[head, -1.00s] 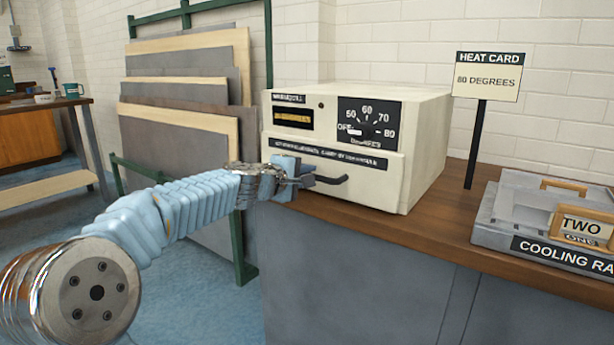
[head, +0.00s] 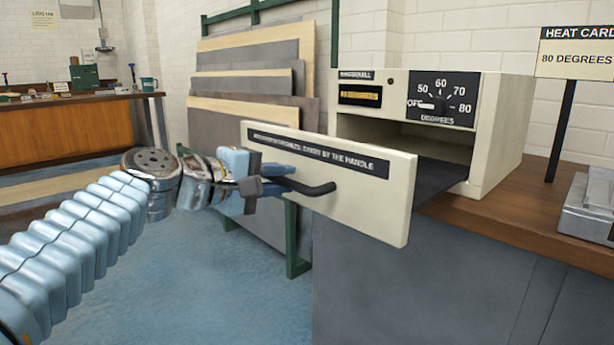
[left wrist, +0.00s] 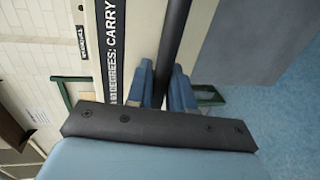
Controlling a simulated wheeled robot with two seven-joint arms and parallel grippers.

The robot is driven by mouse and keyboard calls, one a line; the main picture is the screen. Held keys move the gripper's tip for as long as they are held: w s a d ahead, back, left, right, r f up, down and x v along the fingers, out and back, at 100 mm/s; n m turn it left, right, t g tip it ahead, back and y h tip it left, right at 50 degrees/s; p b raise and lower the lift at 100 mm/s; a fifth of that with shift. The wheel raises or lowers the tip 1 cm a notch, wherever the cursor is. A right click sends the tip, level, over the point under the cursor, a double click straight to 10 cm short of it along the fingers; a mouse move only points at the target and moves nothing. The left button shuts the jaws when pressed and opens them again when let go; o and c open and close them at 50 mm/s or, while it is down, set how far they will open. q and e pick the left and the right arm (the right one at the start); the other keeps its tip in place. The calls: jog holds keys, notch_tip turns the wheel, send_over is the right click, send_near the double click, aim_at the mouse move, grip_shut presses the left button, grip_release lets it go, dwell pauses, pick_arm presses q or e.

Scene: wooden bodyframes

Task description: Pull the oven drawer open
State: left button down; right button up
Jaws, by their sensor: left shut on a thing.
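The cream oven (head: 500,115) stands on the wooden bench at the right of the head view. Its drawer (head: 395,205) is pulled well out from the body, and a dark opening shows behind the drawer front. A black bar handle (head: 318,189) runs along the drawer front. My left gripper (head: 268,187) is shut on the handle's left part. In the left wrist view the blue fingers (left wrist: 163,88) are on either side of the dark handle bar (left wrist: 174,40). My right gripper is not in view.
A heat card sign (head: 578,60) reading 80 degrees stands on the bench (head: 470,220) right of the oven. A grey case (head: 592,210) lies at the right edge. Panels in a green rack (head: 250,85) stand behind my left arm. Blue floor lies open below.

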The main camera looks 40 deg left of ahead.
pick_arm(q)
jog(key=shift+s+a+f, duration=0.1)
jog(key=shift+s, duration=1.1)
jog(key=c, duration=1.1)
grip_release()
jog(key=shift+c, duration=0.2)
jog(key=p+v, duration=0.1)
jog(key=v, duration=1.2)
jog(key=shift+s, duration=0.4)
jog(key=shift+a, duration=0.15)
